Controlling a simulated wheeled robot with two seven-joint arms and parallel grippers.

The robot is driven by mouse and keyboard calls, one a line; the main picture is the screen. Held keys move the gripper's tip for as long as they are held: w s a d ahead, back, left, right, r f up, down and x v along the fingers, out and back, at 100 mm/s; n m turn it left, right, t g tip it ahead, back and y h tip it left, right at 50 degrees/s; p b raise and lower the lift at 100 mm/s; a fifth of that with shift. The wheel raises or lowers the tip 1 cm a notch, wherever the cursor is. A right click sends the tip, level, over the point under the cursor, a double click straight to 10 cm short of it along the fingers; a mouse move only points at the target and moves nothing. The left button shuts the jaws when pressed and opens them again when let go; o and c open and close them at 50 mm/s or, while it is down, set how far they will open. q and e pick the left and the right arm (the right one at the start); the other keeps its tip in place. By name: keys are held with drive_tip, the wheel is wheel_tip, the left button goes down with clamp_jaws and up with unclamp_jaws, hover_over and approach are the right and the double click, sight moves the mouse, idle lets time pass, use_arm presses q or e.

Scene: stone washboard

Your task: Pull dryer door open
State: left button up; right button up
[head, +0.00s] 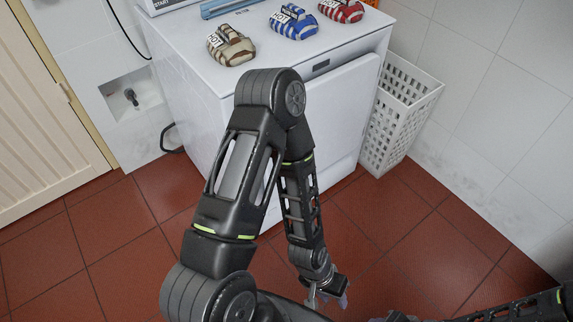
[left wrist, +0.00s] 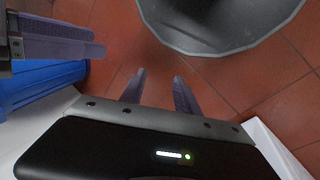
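The white dryer (head: 195,75) stands at the back, and its front door panel (head: 340,110) looks closed. My left arm crosses in front and hides part of the dryer's front. My left gripper (head: 328,297) hangs low over the red floor, in front of the dryer and well apart from it. In the left wrist view its two fingers (left wrist: 158,92) are spread with nothing between them. My right gripper (left wrist: 72,40) shows at the left edge of that view, its fingers seen from the side. I cannot tell whether they are open.
Brown, blue and red striped mitts (head: 292,22) lie on the dryer top. A white slatted basket (head: 398,112) stands right of the dryer, by the tiled wall. A louvred door (head: 40,110) is at the left. The red tiled floor (head: 125,235) at the left is clear.

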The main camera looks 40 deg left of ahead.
use_arm(q)
drive_tip(key=w+a+f+n+t+y+b, duration=0.1)
drive_tip(key=w+a+f+b, duration=0.1)
drive_tip(key=w+a+b, duration=0.55)
drive_tip(key=w+a+f+n+t+b, duration=0.1)
drive_tip(key=w+a+b, duration=0.3)
drive_tip(key=w, duration=0.7)
drive_tip(key=w+a+r+n+y+b, duration=0.2)
drive_tip(key=a+r, duration=0.3)
drive_tip(key=a, duration=0.6)
drive_tip(key=w+a+r+n+t+y+b, duration=0.1)
drive_tip(key=w+a+r+y+b, duration=0.3)
drive_tip(key=a, duration=0.7)
drive_tip(key=shift+w+a+r+n+b, duration=0.25)
drive_tip(key=shift+w+r+n+b, duration=0.35)
drive_tip(key=shift+r+b, duration=0.25)
drive_tip(key=b+x, duration=0.1)
drive_tip(key=x, duration=0.6)
drive_tip(key=shift+f, duration=0.4)
drive_tip(key=shift+c, duration=0.2)
